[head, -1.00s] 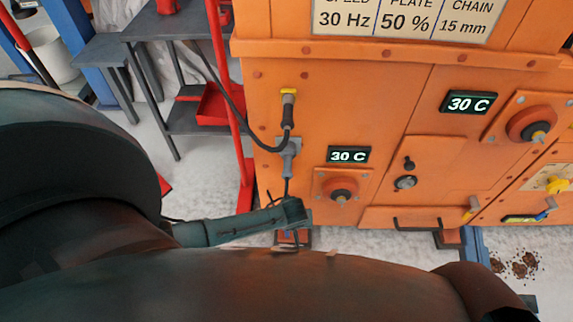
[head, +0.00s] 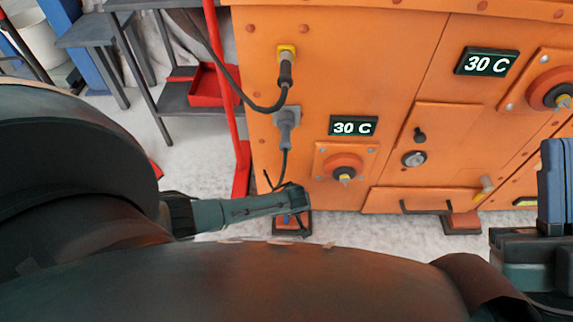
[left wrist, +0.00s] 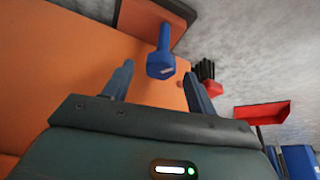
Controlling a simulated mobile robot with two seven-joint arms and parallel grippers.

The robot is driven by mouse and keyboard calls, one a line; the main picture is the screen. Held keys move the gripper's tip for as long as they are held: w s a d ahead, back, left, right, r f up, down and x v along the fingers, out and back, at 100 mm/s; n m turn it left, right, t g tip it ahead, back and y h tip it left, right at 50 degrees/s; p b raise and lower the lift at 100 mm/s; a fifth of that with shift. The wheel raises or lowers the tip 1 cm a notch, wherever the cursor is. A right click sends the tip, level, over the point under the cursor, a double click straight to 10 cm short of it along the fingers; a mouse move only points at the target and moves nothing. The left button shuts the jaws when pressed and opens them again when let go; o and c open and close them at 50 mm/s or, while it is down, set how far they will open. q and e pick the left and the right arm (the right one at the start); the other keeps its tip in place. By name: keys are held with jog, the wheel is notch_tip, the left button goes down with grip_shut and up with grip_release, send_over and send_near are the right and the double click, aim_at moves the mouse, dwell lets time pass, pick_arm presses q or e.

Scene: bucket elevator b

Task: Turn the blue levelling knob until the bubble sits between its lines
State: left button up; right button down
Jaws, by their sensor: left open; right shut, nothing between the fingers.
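The blue knob (left wrist: 160,64) shows in the left wrist view, with a blue stem on a brown-orange foot (left wrist: 150,18) of the machine. My left gripper (left wrist: 158,84) is open, one finger on each side of the knob in the picture, with a gap visible on both sides. In the head view my left gripper (head: 270,203) reaches to the machine's left front foot (head: 290,222), and the knob is hidden there. My right gripper (head: 557,185) is shut and empty at the right edge. I cannot make out a bubble or its lines.
The orange machine (head: 350,70) carries two displays reading 30 C, red dials and a cabled plug (head: 286,70). A red post (head: 240,170) and grey shelving with a red tray (head: 212,88) stand to its left.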

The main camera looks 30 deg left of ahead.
pick_arm(q)
jog(key=shift+w+a+f, duration=0.15)
jog(key=shift+a+f, duration=0.05)
jog(key=shift+f, duration=0.3)
jog(key=shift+c, duration=0.5)
jog(key=c, duration=0.9)
